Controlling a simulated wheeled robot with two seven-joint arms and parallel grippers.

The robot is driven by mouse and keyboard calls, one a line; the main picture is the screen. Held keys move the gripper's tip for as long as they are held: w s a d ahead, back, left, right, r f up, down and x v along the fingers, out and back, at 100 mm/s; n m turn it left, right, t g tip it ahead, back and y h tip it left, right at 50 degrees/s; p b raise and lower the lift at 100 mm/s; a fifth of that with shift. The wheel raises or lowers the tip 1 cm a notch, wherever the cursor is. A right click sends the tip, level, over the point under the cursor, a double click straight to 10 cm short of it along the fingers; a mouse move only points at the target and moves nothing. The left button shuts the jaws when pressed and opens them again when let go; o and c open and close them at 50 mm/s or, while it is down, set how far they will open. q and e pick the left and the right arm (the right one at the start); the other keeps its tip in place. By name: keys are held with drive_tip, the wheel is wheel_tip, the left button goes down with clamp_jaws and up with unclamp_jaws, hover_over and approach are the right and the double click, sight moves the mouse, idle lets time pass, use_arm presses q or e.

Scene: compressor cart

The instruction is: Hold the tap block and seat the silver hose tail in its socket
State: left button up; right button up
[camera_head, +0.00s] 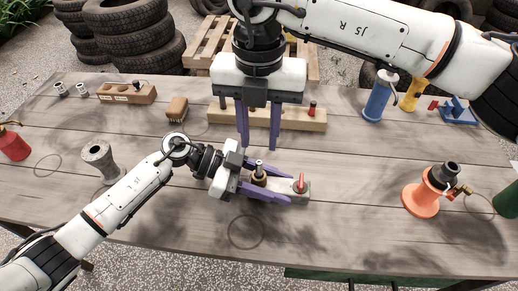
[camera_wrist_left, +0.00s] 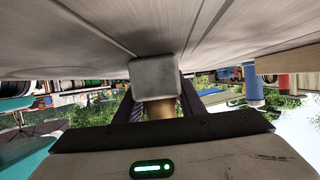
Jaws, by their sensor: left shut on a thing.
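The grey tap block (camera_head: 285,187) with a red lever (camera_head: 300,182) lies on the table, between the purple fingers of my left gripper (camera_head: 265,190), which is shut on it. In the left wrist view, the grey block end (camera_wrist_left: 155,78) and a brass part (camera_wrist_left: 158,108) show between the fingers. A brass socket (camera_head: 259,179) stands on the block, and the small silver hose tail (camera_head: 258,165) shows upright at its top. I cannot tell how deep it sits. My right gripper (camera_head: 259,147) points down just above and behind it, fingers apart, with nothing seen between them.
A wooden rack (camera_head: 225,116) with a red-topped piece stands behind the right gripper. A brush (camera_head: 177,109), a grey spool (camera_head: 98,158) and a wooden block (camera_head: 125,94) are left. An orange stand (camera_head: 422,199) and blue bottle (camera_head: 379,96) are right.

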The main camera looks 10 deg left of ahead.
wheel_tip(320, 180, up, 6)
drive_tip(key=shift+f, duration=0.25)
use_arm(q)
drive_tip(key=o, duration=1.4)
